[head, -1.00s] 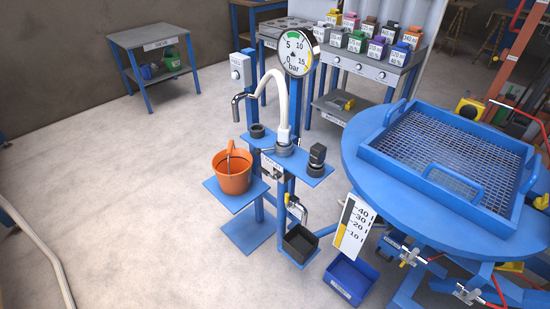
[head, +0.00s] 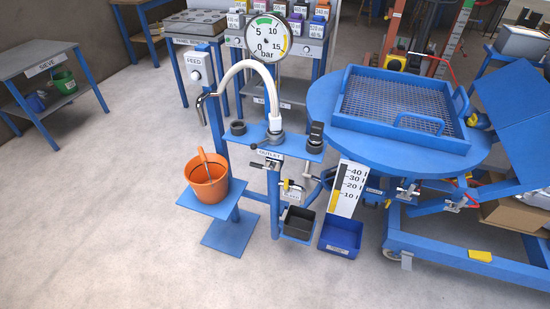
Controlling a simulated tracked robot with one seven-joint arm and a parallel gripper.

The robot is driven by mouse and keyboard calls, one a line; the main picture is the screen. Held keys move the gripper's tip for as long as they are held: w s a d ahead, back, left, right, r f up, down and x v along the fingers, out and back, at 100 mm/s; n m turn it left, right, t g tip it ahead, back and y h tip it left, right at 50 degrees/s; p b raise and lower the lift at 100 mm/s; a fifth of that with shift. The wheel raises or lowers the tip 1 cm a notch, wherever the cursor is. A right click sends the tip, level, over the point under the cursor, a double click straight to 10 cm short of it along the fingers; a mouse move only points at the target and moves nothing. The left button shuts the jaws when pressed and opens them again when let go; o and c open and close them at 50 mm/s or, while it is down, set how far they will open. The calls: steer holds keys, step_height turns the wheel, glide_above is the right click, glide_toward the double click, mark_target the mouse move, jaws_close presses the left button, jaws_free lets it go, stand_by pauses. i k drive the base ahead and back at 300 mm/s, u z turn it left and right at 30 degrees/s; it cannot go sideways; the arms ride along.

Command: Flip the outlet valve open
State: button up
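The blue mixer stand is in the middle of the head view. A label that appears to read OUTLET (head: 271,154) is on its front, just below the blue shelf. A small metal valve (head: 272,166) sits right under this label; its lever position is too small to tell. A second small valve with a yellow part (head: 289,184) is lower right, above a black open box (head: 299,222). A white curved hose (head: 240,68) rises from the shelf and ends in a grey downward spout (head: 203,105). My gripper is not in view.
An orange bucket (head: 207,184) holding a rod-like tool stands on a low blue plate (head: 228,196). A blue bin (head: 341,235) and scale board (head: 347,188) are right of the stand. A round blue table (head: 480,150) fills the right. Floor is clear at front left.

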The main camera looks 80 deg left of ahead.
mark_target(272, 167)
steer(key=z, duration=0.15)
steer(key=i, duration=0.15)
steer(key=u, duration=3.2)
steer(key=i, duration=1.6)
steer(key=z, duration=0.2)
steer(key=k, duration=0.85)
steer(key=u, duration=0.15)
